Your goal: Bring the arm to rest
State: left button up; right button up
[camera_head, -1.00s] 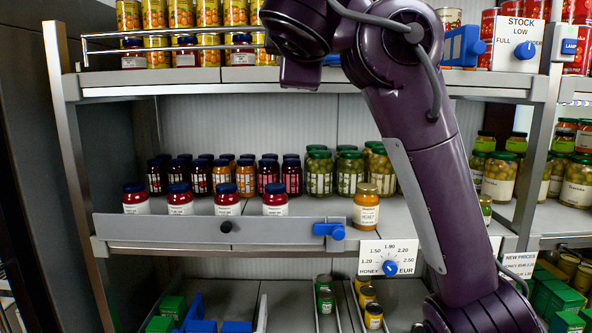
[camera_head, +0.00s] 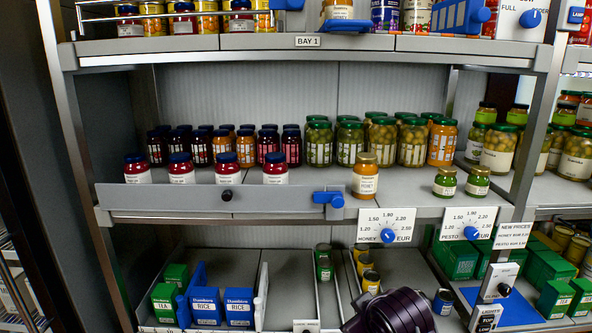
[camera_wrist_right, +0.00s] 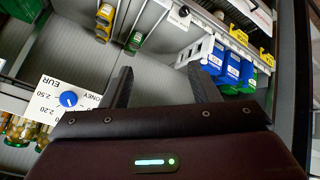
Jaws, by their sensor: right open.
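My right arm (camera_head: 395,312) shows only as a dark purple part at the bottom edge of the head view, in front of the lowest shelf. My right gripper (camera_wrist_right: 160,85) shows in the right wrist view with its two dark fingers apart. Nothing is between the fingers; the view behind them is tilted and shows the lowest shelf and a price dial card (camera_wrist_right: 60,100). The gripper's fingers cannot be made out in the head view. My left gripper is in neither view.
A honey jar (camera_head: 365,176) stands near the middle shelf's front edge, right of a grey rail (camera_head: 170,198) with a blue clip (camera_head: 329,199). Another jar (camera_head: 337,10) stands on a blue support on the top shelf. Blue rice boxes (camera_head: 206,307) stand low at left.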

jog(key=s+d+f+m+g, duration=0.25)
jog(key=s+f, duration=0.45)
jog(key=s, duration=0.4)
jog(key=s+d+f+m+g, duration=0.2)
jog(key=s+d+f+m, duration=0.15)
jog(key=s+f, duration=0.55)
jog(key=s+f+n+g+b, duration=0.1)
jog(key=s+f+g+b, duration=0.2)
jog(key=f, duration=2.7)
jog(key=s+d+f+b, duration=0.2)
jog(key=s+f, duration=0.8)
jog(key=f, duration=0.1)
jog(key=s+d+f+b, duration=0.1)
jog(key=s+d+f, duration=0.1)
jog(key=s+f, duration=0.8)
notch_tip(320, 180, down, 2)
jog(key=shift+s+f+h+b, duration=0.1)
jog(key=shift+s+h+b, duration=0.3)
jog(key=shift+o, duration=0.2)
jog(key=shift+d, duration=0.1)
